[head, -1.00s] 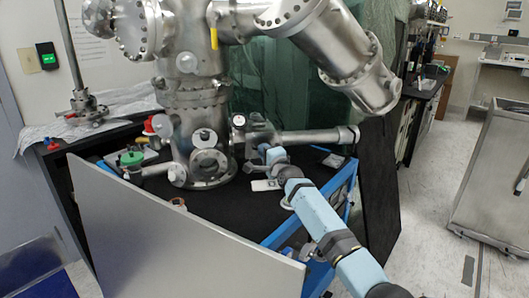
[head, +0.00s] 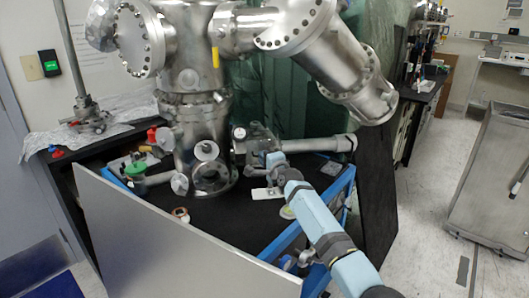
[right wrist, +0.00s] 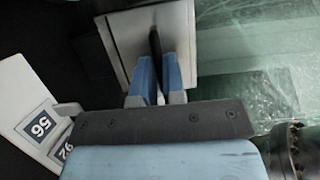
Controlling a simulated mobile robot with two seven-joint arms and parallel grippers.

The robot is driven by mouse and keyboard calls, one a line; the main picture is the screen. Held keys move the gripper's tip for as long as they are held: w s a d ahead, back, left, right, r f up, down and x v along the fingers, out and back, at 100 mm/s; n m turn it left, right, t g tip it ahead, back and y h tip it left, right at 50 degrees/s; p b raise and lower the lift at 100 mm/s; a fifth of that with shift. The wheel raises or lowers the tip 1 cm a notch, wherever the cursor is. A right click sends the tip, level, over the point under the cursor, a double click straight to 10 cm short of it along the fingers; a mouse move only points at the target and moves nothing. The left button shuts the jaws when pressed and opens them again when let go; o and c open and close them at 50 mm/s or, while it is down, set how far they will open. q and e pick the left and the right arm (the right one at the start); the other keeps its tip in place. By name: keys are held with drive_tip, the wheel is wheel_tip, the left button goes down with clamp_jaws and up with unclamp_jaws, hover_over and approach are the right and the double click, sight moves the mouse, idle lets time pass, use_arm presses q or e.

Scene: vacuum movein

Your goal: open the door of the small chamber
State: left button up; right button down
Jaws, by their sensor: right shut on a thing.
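The small chamber (head: 252,143) is a grey metal box beside the large steel vessel, joined to a horizontal steel tube. In the right wrist view its door (right wrist: 125,38) appears as a square grey metal panel with a thin dark handle (right wrist: 156,48). My right gripper (head: 273,159) is at the front of the small chamber and partly hides it. In the right wrist view its two blue fingers (right wrist: 157,78) stand on either side of the handle and are shut on it. The door's hinge and the gap at its edge cannot be made out. My left gripper is not in view.
The large steel vessel (head: 195,110) stands on a black table top (head: 240,215) with a blue frame. A tilted grey panel (head: 165,240) lines the front. A white piece (head: 267,193) with number labels lies below my right gripper. Open floor (head: 430,220) is at the right.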

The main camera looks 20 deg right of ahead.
wheel_tip(320, 180, up, 2)
drive_tip(key=shift+r+p, duration=0.1)
drive_tip(key=shift+p, duration=0.85)
drive_tip(key=shift+s+r+g+p, duration=0.1)
drive_tip(key=shift+r+g+p, duration=0.3)
drive_tip(key=shift+p, duration=0.5)
use_arm(q)
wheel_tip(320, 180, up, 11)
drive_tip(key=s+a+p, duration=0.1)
drive_tip(key=p, duration=1.3)
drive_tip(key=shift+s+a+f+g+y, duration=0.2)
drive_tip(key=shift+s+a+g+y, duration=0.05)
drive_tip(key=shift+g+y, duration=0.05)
use_arm(e)
drive_tip(key=shift+w+r+m+g+h, duration=0.2)
drive_tip(key=shift+r+g, duration=0.6)
drive_tip(key=shift+r, duration=0.55)
drive_tip(key=shift+w+r+m+g+h, duration=0.1)
drive_tip(key=shift+w+r+m+g, duration=0.2)
drive_tip(key=shift+r+g, duration=0.8)
drive_tip(key=shift+d+r+t, duration=0.1)
drive_tip(key=shift+r+t, duration=0.15)
drive_tip(key=shift+t, duration=0.05)
drive_tip(key=c, duration=1.2)
unclamp_jaws()
drive_tip(key=shift+f, duration=0.1)
